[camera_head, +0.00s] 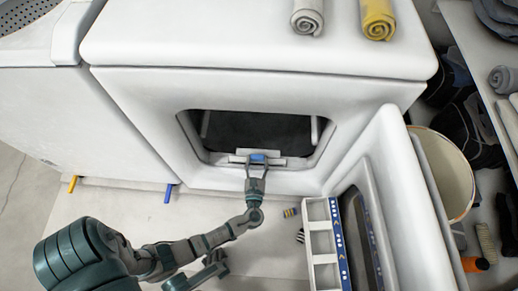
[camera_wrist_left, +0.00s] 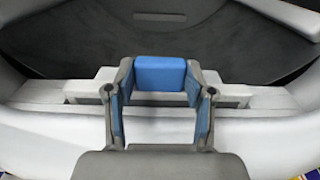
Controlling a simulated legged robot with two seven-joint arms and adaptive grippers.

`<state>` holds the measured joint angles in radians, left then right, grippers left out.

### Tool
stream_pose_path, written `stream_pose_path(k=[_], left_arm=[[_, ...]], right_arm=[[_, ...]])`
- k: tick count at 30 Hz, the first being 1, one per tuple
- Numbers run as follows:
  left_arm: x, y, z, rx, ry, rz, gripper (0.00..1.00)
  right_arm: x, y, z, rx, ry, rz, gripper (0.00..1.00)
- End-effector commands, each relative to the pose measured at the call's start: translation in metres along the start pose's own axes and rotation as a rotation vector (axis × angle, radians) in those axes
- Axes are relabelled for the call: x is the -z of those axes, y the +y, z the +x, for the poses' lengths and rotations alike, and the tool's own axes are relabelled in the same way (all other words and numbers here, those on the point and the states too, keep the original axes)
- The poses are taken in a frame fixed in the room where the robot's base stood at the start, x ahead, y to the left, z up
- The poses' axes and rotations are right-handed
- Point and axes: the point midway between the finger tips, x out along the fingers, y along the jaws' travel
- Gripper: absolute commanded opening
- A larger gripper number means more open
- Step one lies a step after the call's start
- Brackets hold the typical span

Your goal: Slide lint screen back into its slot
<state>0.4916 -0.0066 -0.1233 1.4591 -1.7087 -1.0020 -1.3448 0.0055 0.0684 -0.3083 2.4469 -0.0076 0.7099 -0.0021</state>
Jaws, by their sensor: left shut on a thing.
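The white dryer (camera_head: 140,110) has a dark, open drum mouth with a light rim. The lint screen (camera_head: 273,161) shows as a pale grey strip with a blue block at its middle, at the lower lip of the mouth. It also shows in the left wrist view (camera_wrist_left: 90,84). My left gripper (camera_head: 257,160) is shut on the blue block, with a finger on each side, seen closely in the left wrist view (camera_wrist_left: 160,80). The slot is hidden behind the strip and gripper, so I cannot tell how deep the screen sits.
The open dryer door (camera_head: 397,150) stands at the right, beside a white rack (camera_head: 322,250). A round basket (camera_head: 449,175) and shelving with dark cloth lie farther right. A grey roll (camera_head: 307,18) and a yellow roll (camera_head: 378,18) rest on top. The left floor is fairly clear.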

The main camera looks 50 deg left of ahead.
Motion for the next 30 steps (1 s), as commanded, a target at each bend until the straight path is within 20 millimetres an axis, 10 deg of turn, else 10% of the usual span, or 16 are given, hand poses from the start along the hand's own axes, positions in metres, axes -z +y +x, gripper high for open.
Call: stream_pose_path(k=[23,24,27,30], left_arm=[[0.023,-0.001,0.000,0.001,-0.001,0.001,0.09],[0.023,-0.001,0.000,0.001,-0.001,0.000,0.61],[0.023,-0.001,0.000,0.001,0.000,0.000,0.83],[0.023,0.000,0.000,0.001,0.000,0.000,0.83]], right_arm=[[-0.007,0.002,-0.009,-0.005,-0.016,0.001,0.40],[-0.007,0.002,-0.009,-0.005,-0.015,0.001,0.40],[-0.007,0.002,-0.008,-0.005,-0.015,0.001,0.40],[-0.007,0.002,-0.008,-0.005,-0.015,0.001,0.40]])
